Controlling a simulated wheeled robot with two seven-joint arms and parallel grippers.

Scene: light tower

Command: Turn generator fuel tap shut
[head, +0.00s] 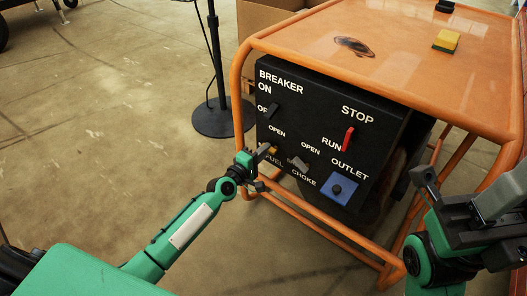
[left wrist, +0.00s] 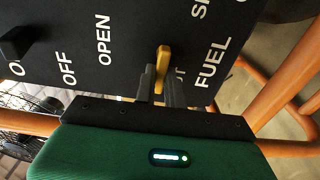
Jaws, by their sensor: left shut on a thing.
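The fuel tap is a small yellow lever (head: 272,150) low on the generator's black panel (head: 330,105), between the words OPEN and FUEL. In the left wrist view the yellow lever (left wrist: 163,62) runs up and down the picture, its lower end between my fingers. My left gripper (head: 262,153) is shut on it; the fingers (left wrist: 161,85) also show in the left wrist view. My right gripper (head: 462,188) is open and empty at the right, in front of the generator frame.
The grey choke lever (head: 298,163) is close right of the fuel tap. A black breaker switch (head: 270,111), red run switch (head: 348,139) and blue outlet (head: 338,190) share the panel. Orange frame tubes (head: 240,110) surround it. A yellow sponge (head: 446,41) lies on top.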

